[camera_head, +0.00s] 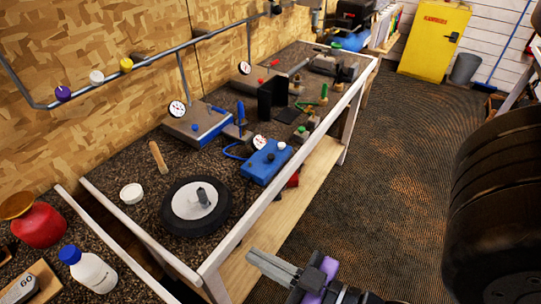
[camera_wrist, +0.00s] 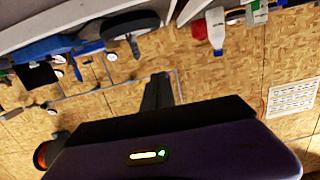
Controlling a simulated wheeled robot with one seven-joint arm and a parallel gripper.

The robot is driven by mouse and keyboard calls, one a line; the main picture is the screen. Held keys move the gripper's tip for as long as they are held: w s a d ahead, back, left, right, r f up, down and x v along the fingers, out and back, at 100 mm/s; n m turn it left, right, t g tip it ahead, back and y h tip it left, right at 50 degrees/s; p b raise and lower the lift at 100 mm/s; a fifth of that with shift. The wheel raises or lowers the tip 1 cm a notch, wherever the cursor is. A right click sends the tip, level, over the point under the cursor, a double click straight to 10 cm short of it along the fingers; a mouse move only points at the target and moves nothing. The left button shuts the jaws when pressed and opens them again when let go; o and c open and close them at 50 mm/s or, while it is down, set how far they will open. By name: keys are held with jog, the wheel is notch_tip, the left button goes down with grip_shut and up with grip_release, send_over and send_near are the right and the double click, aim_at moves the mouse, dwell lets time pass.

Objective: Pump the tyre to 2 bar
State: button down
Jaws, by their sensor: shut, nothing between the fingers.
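A small black tyre (camera_head: 170,219) on a white hub lies flat on the bench, with a grey post at its centre; it also shows in the wrist view (camera_wrist: 120,31). A blue box (camera_head: 258,169) with knobs stands behind it to the right. A round white gauge (camera_head: 260,142) is at its back left, and a blue hose loops beside it. The gauge reading is too small to tell. My gripper (camera_head: 252,256) is shut and empty, apart from everything, in front of the bench's front rail. Its closed fingers show in the wrist view (camera_wrist: 158,88).
A raised white rail (camera_head: 290,155) edges the bench. A grey-blue box (camera_head: 197,125) with another gauge stands farther back. A wooden stick (camera_head: 158,157) and white lid (camera_head: 131,193) lie near the tyre. A bottle (camera_head: 95,273) and red can (camera_head: 40,225) are left. Large tyres (camera_head: 495,200) stand right; floor between is clear.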

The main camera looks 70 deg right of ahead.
jog(key=w+d+r+m+g+h, duration=0.1)
jog(key=w+d+r+h, duration=0.2)
jog(key=d, duration=0.6)
jog(key=w+d+r+m+g+h, duration=0.1)
jog(key=w+d+r+h, duration=0.1)
jog(key=w+d, duration=0.55)
jog(key=w+d+r+m+g+h, duration=0.1)
jog(key=w+d+r+h, duration=0.15)
jog(key=d, duration=0.85)
jog(key=n+g+y+p, duration=0.1)
jog(key=n+g+y, duration=0.4)
jog(key=n+y, duration=0.25)
send_over(273, 158)
notch_tip(273, 158, down, 3)
jog(key=h, duration=0.1)
jog(key=shift+f+n, duration=0.15)
jog(key=shift+n, duration=0.3)
jog(key=shift+f, duration=0.1)
notch_tip(273, 158, down, 7)
jog(key=b, duration=0.7)
jog(key=shift+f+b, duration=0.5)
jog(key=shift+f, duration=0.3)
